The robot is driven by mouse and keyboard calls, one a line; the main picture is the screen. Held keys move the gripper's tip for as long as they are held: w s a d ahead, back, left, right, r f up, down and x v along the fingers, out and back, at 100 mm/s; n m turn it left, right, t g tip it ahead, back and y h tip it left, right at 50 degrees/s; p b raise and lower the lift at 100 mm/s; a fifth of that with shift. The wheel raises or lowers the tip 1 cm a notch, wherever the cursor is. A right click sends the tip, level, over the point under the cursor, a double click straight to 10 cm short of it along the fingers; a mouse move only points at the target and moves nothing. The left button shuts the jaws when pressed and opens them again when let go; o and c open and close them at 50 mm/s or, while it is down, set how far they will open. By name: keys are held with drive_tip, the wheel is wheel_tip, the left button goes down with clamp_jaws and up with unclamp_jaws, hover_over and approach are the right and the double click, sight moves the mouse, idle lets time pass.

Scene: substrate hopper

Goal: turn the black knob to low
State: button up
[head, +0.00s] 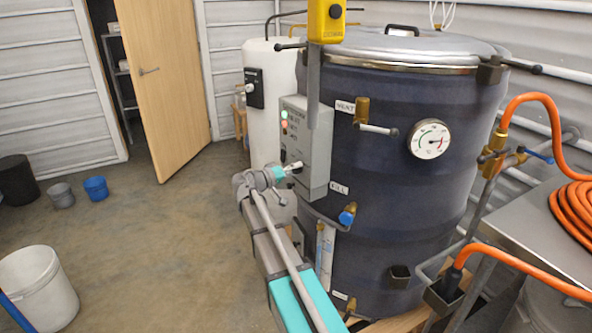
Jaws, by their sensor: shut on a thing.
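A grey control box (319,150) is fixed to the front of the big dark blue drum. A green and a red light show on its upper left face, with small lettering beside them. My gripper (294,167) is at the lower part of this face, its jaws shut on the black knob (284,156). Only a small dark part of the knob shows. The jaws hide the rest, so I cannot tell where it points. The lettering for the low setting is too small to read.
The dark blue drum (375,210) carries a round gauge (429,139), valves and a blue-handled tap (347,215). A yellow device (326,22) hangs above the box. Orange hoses (545,104) are at the right. A white bucket (40,290) stands at the left; the floor between is clear.

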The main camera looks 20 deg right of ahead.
drive_tip(key=shift+a, duration=0.1)
drive_tip(key=o, duration=1)
drive_tip(key=shift+a, duration=0.1)
drive_tip(key=shift+o, duration=0.7)
drive_tip(key=s+a, duration=0.1)
drive_tip(key=a, duration=1)
drive_tip(key=shift+s+a, duration=0.35)
